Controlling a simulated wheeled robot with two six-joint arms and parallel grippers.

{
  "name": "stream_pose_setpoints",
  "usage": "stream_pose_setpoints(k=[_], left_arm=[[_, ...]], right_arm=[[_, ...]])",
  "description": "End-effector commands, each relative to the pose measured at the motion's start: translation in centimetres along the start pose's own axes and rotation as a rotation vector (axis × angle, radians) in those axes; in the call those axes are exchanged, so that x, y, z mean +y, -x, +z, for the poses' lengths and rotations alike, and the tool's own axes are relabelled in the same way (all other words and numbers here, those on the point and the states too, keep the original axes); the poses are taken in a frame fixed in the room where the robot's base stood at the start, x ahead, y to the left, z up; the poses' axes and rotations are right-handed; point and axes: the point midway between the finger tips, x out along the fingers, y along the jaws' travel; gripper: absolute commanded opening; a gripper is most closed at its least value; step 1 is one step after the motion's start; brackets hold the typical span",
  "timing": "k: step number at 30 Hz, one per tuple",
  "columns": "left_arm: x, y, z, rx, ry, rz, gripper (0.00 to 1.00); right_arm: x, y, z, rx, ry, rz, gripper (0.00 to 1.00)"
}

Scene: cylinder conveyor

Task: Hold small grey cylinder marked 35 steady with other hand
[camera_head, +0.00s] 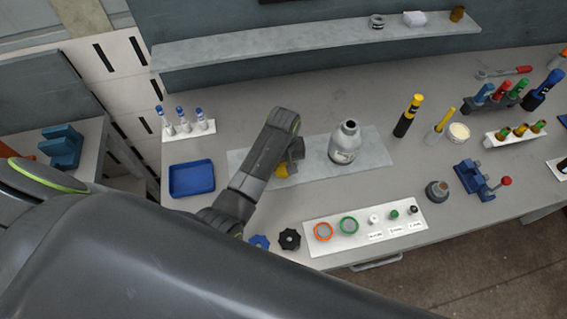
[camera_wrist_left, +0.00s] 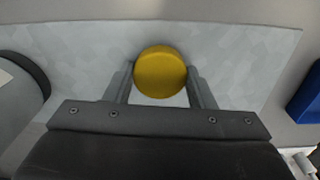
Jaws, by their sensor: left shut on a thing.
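My left gripper (camera_head: 288,165) reaches down over the grey mat (camera_head: 240,163), largely hidden by its own wrist. It is shut on a yellow-topped round thing (camera_head: 281,171). In the left wrist view the yellow disc (camera_wrist_left: 161,71) sits between the two fingers (camera_wrist_left: 160,88), over the mat; its sides are hidden. I cannot tell whether it touches the mat. A grey metal bottle (camera_head: 346,143) stands upright on the mat to the right, apart from the gripper. A small dark grey cylinder (camera_head: 437,191) stands farther right. No mark 35 is readable. My right gripper is not in view.
A blue tray (camera_head: 192,179) lies left of the mat. A white board (camera_head: 318,250) with rings and small caps lies in front. Black knob (camera_head: 289,239) sits beside it. Yellow-capped tubes (camera_head: 409,115) stand right of the bottle. A blue clamp (camera_head: 474,180) lies farther right.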

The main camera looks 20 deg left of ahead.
Motion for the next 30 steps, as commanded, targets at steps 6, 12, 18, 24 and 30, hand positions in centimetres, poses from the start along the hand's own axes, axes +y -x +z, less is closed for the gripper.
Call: stream_pose_setpoints(k=[6,12,18,24,30], left_arm=[[-0.01,-0.52,-0.02,0.001,0.000,0.001,0.22],[-0.02,-0.72,-0.01,0.000,0.000,0.000,0.22],[-0.01,-0.77,-0.01,0.000,0.000,0.000,0.70],[-0.01,-0.76,-0.01,0.000,0.000,0.000,0.71],[0.27,0.00,-0.31,0.003,-0.001,0.001,0.71]], right_arm=[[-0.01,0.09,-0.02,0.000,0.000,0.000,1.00],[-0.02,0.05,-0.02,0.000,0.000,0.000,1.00],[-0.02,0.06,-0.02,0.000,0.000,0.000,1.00],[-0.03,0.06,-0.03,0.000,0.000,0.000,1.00],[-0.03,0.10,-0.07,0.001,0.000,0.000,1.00]])
